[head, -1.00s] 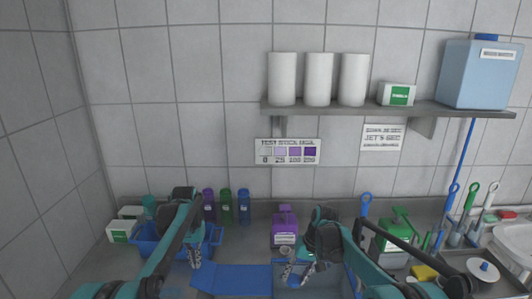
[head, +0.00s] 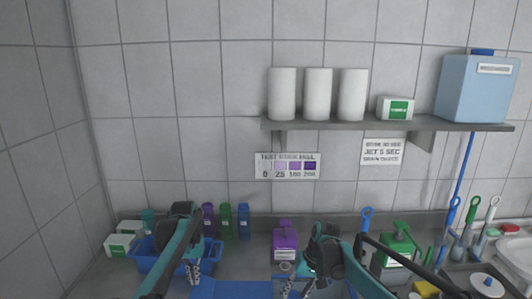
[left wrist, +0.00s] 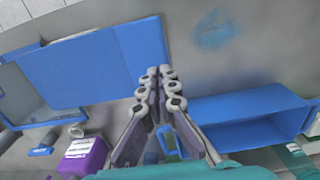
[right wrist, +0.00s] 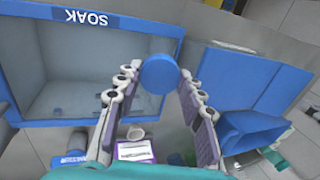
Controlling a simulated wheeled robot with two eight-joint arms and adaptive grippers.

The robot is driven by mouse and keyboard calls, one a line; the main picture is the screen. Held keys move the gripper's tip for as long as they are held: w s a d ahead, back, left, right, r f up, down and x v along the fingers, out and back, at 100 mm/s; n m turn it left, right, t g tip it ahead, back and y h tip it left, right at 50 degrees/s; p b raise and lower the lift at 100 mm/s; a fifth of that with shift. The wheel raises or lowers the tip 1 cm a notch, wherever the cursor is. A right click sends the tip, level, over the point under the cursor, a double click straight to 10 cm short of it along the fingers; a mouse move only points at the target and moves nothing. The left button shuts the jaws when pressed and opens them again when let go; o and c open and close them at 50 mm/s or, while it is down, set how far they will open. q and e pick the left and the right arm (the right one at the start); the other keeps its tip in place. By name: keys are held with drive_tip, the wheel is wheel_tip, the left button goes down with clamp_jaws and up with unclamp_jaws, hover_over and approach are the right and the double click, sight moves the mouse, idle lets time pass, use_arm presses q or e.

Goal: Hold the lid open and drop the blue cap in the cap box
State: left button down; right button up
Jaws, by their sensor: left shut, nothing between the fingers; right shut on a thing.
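The blue cap (right wrist: 160,73) is between the fingertips of my right gripper (right wrist: 155,82), which is shut on it. It is beside the right edge of the open blue box marked SOAK (right wrist: 72,15) in the right wrist view.
A second blue bin (head: 152,262) stands left of my left gripper. A purple jug (head: 285,240), coloured bottles (head: 226,222) and a green container (head: 398,246) stand along the wall. A grey shelf (head: 350,124) hangs above. Some bare counter shows between bin and lid.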

sight(196, 287)
use_arm(q)
drive_tip(key=shift+f, duration=0.2)
drive_tip(key=shift+f, duration=3.3)
use_arm(e)
drive_tip(key=shift+a+f, duration=0.2)
drive_tip(key=shift+a, duration=1.65)
drive_tip(key=shift+a+f, duration=0.2)
drive_tip(key=shift+a, duration=1.65)
drive_tip(key=shift+a+f, duration=0.2)
drive_tip(key=shift+a, duration=1.65)
drive_tip(key=o, duration=0.7)
drive_tip(key=shift+o, duration=0.2)
